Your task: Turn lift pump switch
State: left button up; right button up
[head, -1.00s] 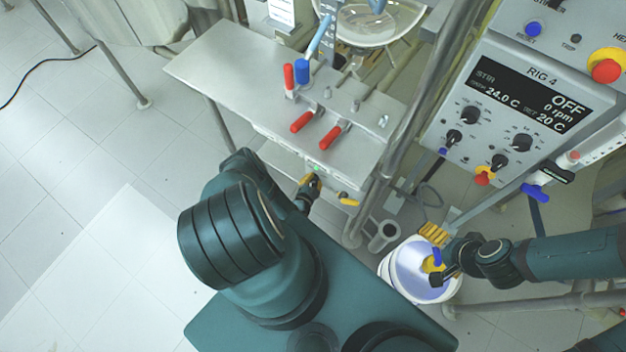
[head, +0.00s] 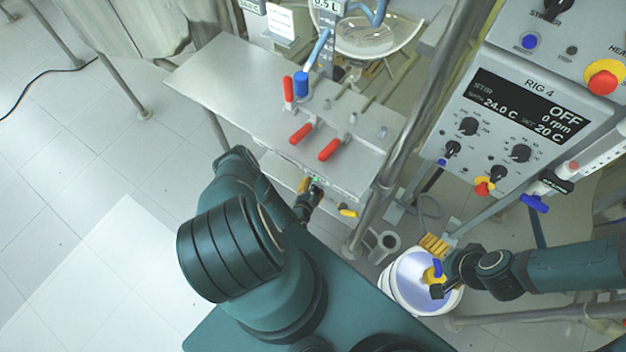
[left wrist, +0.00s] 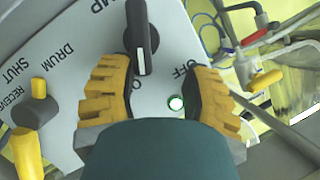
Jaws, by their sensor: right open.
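The pump switch (left wrist: 141,38) is a black knob with a white mark, on a grey panel in the left wrist view. Its label is cut off to "MP", with "OFF" to the right. In the head view my left gripper (head: 311,188) is at the bench's front panel, hiding the knob. My right gripper (head: 437,283) is open over the bucket.
A yellow valve handle (left wrist: 27,155) by the "DRUM" and "RECEIVER" labels is left of the gripper. Red-handled valves (head: 329,150) stand on the bench top (head: 235,75). The RIG 4 control box (head: 515,115) and a white bucket (head: 395,283) are to the right.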

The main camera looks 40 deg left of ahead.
aim_at(313, 189)
pick_arm(q)
notch_tip(313, 189, up, 7)
jog(key=shift+w+f, duration=0.1)
dwell(0.3)
